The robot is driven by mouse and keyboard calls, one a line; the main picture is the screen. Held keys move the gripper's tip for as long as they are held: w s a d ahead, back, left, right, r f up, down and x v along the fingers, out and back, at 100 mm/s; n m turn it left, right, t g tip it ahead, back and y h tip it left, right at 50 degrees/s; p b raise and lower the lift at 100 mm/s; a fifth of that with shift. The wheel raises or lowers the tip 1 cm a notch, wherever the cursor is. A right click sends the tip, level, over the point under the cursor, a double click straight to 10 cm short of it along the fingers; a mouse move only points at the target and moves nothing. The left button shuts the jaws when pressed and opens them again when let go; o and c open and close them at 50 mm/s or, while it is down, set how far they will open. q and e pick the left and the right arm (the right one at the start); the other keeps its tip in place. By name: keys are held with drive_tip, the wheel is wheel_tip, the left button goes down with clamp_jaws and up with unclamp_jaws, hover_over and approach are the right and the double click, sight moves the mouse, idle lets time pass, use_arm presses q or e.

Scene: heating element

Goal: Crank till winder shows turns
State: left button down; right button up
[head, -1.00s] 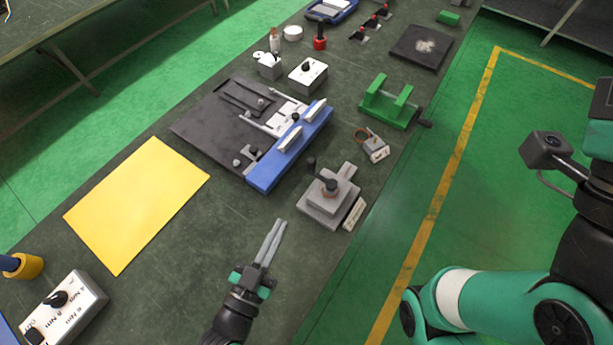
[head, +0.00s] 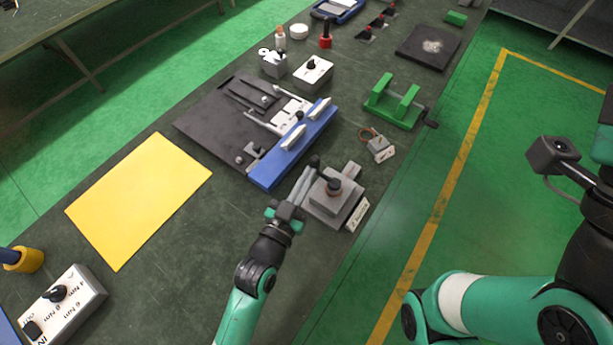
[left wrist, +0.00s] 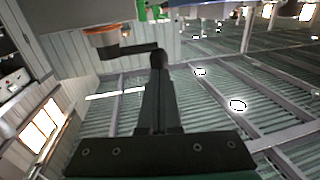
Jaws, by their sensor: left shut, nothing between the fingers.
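The winder (head: 323,207) is a grey block on the bench's right side, with a dark hub (head: 334,187) on top and a crank ending in an upright black knob (head: 314,162). A pale label plate (head: 357,215), its text unreadable, is at its right edge. My left gripper (head: 305,177) is shut and empty, its fingertips right by the knob. In the left wrist view the shut fingers (left wrist: 159,85) point at the dark knob (left wrist: 158,58), and the crank arm (left wrist: 132,50) runs left from it. I cannot tell whether they touch. My right gripper is out of view.
A blue-edged fixture (head: 270,173) on a dark plate lies close behind the winder. A small grey device (head: 380,150) and a green frame (head: 395,103) stand beyond it. A yellow sheet (head: 140,200) lies left.

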sight(314, 160)
use_arm(q)
drive_tip(key=shift+w+b, duration=0.3)
drive_tip(key=shift+b, duration=0.05)
idle(0.3)
drive_tip(key=x, duration=0.1)
drive_tip(key=b+x, duration=0.2)
drive_tip(key=shift+w+a, duration=0.2)
drive_tip(key=shift+w, duration=0.1)
drive_tip(key=shift+w+d+b, duration=0.3)
drive_tip(key=shift+w+d, duration=0.05)
drive_tip(key=shift+w, duration=0.15)
idle(0.7)
